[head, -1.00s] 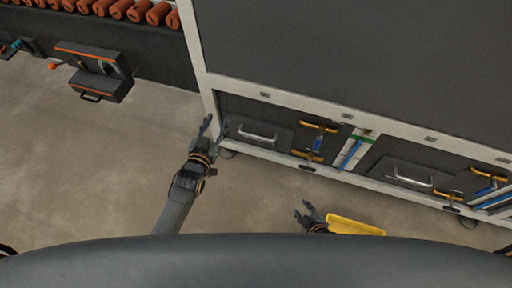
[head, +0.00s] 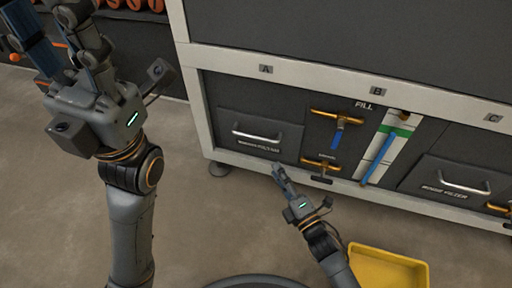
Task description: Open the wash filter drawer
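The left drawer (head: 262,133) is a dark panel with a silver bar handle (head: 257,135), low in the washer's front under the letter A. Its white label is blurred and appears to read wash filter. The drawer front looks flush, so it is shut. My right gripper (head: 277,171) is just below and right of this drawer, its fingers pointing up toward the panel, apart from the handle. Its fingers overlap from this angle, so their opening cannot be told.
A second drawer with a silver handle (head: 465,187) is at the right. Orange-handled valves (head: 337,114) and a green-and-white gauge with a blue lever (head: 378,155) stand between. A yellow tray (head: 390,268) is on the floor, close to my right arm. Floor left of the washer is clear.

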